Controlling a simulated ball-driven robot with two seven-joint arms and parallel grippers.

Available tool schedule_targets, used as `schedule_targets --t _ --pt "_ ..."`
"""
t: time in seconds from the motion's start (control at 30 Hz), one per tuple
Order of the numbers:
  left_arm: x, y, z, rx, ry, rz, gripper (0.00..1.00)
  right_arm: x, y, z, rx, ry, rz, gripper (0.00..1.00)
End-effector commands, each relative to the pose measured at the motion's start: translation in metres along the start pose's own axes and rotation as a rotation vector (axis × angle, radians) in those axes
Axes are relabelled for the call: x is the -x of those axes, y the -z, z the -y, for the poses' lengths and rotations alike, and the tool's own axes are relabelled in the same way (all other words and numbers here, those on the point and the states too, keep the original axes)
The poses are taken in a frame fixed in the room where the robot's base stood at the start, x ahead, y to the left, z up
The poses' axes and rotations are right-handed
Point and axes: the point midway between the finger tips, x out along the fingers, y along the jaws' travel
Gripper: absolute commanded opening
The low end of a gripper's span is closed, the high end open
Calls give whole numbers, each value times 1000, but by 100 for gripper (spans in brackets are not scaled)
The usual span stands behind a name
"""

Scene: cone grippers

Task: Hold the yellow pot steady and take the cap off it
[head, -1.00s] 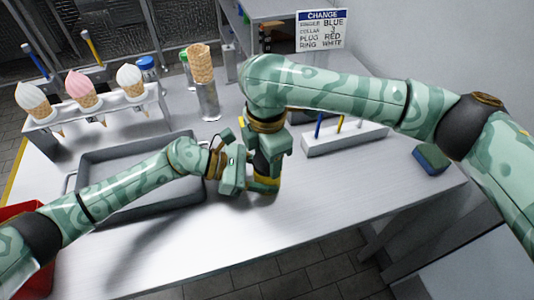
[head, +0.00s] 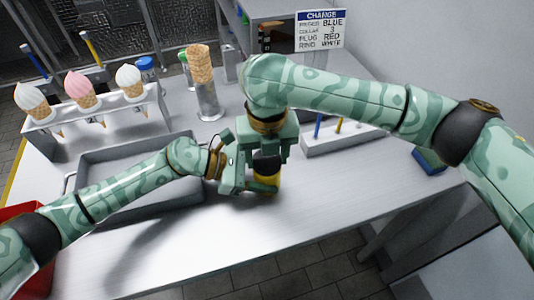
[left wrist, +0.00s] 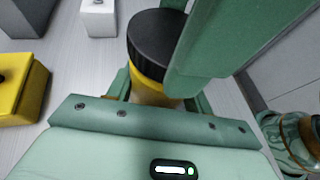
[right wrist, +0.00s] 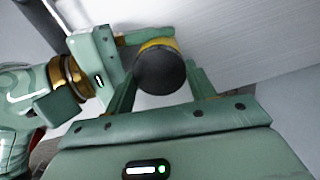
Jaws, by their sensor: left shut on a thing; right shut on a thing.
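The yellow pot (head: 266,184) stands near the middle of the table, with its black cap (head: 266,164) directly above its yellow body. My left gripper (head: 258,187) comes in from the left and is shut around the pot; its fingers also show beside the pot in the left wrist view (left wrist: 150,88). My right gripper (right wrist: 161,85) points down from above and is shut on the cap, with a finger on either side of the cap (right wrist: 160,73) in the right wrist view. I cannot tell whether any gap lies between cap and pot. The right gripper hides part of the cap.
A grey tray (head: 88,164) lies beneath my left arm. A white peg rack (head: 345,140) and a sponge (head: 429,161) are at right. The table's front is clear.

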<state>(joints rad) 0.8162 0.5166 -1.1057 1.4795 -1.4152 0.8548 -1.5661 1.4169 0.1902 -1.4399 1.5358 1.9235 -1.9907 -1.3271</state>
Motion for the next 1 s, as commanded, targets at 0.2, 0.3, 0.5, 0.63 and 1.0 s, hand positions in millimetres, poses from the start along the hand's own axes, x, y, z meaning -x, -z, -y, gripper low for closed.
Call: schedule_targets --t 0.2,0.3,0.5,0.63,1.0 --pt "-1 0 1 0 4 0 0 2 -1 1 -2 1 3 28" --pt "-1 0 1 0 4 0 0 5 -1 1 -3 1 3 28" --pt "-1 1 1 0 4 -1 0 13 -2 1 -3 1 4 28" --pt "-1 1 1 1 3 -1 0 17 -1 0 -2 1 3 28" --pt "0 1 1 1 1 -1 0 22 0 0 -1 0 0 28"
